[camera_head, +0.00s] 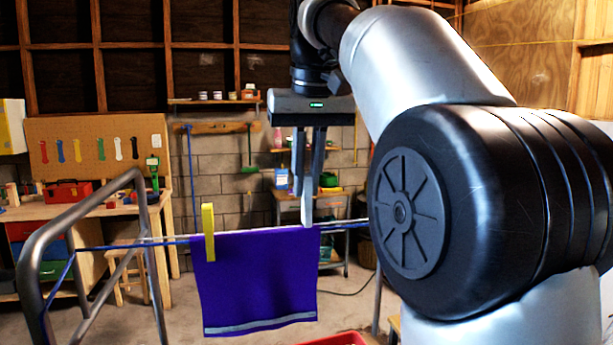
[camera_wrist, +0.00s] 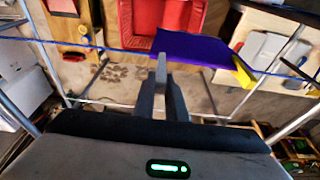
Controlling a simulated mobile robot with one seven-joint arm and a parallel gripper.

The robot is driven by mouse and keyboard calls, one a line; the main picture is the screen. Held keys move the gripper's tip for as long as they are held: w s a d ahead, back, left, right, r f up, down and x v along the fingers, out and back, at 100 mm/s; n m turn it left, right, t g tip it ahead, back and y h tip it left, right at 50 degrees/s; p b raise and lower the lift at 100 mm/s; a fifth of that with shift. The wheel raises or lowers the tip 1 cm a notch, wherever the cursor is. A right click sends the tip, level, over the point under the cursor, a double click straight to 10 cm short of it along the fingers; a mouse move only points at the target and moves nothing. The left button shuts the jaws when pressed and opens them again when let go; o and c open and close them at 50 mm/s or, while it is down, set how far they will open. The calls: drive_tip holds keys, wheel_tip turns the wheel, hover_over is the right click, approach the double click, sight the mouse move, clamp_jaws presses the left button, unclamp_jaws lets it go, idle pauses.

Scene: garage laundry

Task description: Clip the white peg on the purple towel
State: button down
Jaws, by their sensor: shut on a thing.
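The purple towel (camera_head: 258,280) hangs over a line, with a yellow peg (camera_head: 208,235) upright on its top left part. My gripper (camera_head: 307,190) points down above the towel's top right corner, shut on the white peg (camera_head: 306,212). The peg's lower end is at the towel's top edge in the head view; I cannot tell whether it touches or straddles it. In the wrist view the white peg (camera_wrist: 161,63) sticks out between my fingers (camera_wrist: 161,85), close to an edge of the towel (camera_wrist: 195,48). The yellow peg (camera_wrist: 243,72) is at the right there.
The blue line (camera_head: 110,246) runs between metal frame rails (camera_head: 75,207). A red bin (camera_wrist: 178,20) is below the towel. A workbench (camera_head: 95,215) with tools stands at the back left, and a small shelf table (camera_head: 335,212) behind the towel.

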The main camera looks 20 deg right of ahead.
sight(307, 197)
drive_tip(key=shift+s+b+x, duration=0.2)
drive_tip(key=shift+b+x, duration=0.3)
drive_tip(key=shift+x, duration=0.3)
drive_tip(key=shift+s+b+x, duration=0.2)
drive_tip(key=shift+b+x, duration=0.3)
drive_tip(key=shift+x, duration=0.25)
drive_tip(key=shift+s+b+x, duration=0.15)
drive_tip(key=shift+b+x, duration=0.35)
drive_tip(key=shift+x, duration=0.3)
drive_tip(key=c, duration=1.7)
unclamp_jaws()
drive_tip(key=p+v, duration=0.5)
drive_tip(key=v, duration=0.6)
drive_tip(key=s+f+t, duration=0.1)
drive_tip(key=s+f, duration=0.5)
drive_tip(key=f, duration=0.3)
drive_tip(key=s+f+t, duration=0.1)
drive_tip(key=s+f, duration=0.5)
drive_tip(key=f, duration=0.4)
drive_tip(key=s+f, duration=0.6)
drive_tip(key=f, duration=0.3)
drive_tip(key=shift+s+a+f+t, duration=0.2)
drive_tip(key=shift+a+f+t, duration=0.05)
drive_tip(key=shift+a+t, duration=0.15)
